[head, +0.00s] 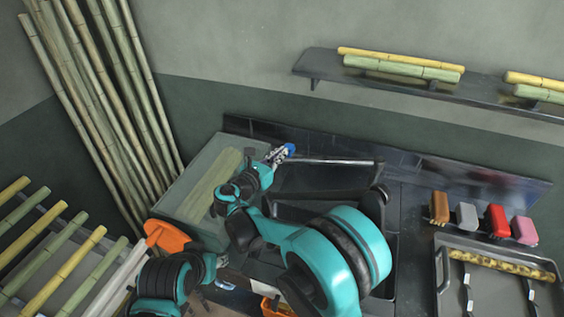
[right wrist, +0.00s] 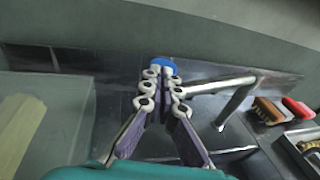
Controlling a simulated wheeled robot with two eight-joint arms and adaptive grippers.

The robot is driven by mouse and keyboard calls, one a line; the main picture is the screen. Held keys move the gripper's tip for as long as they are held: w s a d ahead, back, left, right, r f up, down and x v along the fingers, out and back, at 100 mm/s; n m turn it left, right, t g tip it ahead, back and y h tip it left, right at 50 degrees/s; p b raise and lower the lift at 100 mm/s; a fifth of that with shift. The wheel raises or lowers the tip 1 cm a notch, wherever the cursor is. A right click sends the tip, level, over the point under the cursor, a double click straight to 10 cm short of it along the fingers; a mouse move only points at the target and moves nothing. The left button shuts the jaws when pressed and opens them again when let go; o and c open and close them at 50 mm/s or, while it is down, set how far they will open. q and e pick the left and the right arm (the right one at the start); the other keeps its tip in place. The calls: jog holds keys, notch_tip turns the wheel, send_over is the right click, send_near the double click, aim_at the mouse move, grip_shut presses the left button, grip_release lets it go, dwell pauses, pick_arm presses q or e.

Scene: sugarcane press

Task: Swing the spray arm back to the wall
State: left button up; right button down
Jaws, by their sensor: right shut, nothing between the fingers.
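The spray arm appears to be the metal bar (head: 335,161) over the dark sink (head: 310,180), close to the wall; in the right wrist view the bar (right wrist: 222,85) runs right from beside my fingers, above a second, slanting bar. A small blue piece (right wrist: 165,67) sits right at my fingertips and also shows in the head view (head: 290,148); I cannot tell whether it is part of the spray arm. My right gripper (head: 279,153) is shut with nothing between its fingers, tips toward the wall.
A pale greenish block (head: 210,175) stands left of the sink. Tall canes (head: 100,95) lean on the wall. Several brushes or sponges (head: 467,217) and a tray (head: 500,293) are at the right. A shelf (head: 400,83) with canes is above. An orange piece (head: 166,236) is near my left arm.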

pick_arm(q)
jog(key=shift+a+r, duration=0.1)
jog(key=shift+r, duration=0.2)
pick_arm(e)
jog(key=w+m+g+h, duration=0.1)
jog(key=w, duration=0.8)
jog(key=shift+d+m+h, duration=0.3)
jog(key=shift+h, duration=0.1)
jog(key=shift+s, duration=0.1)
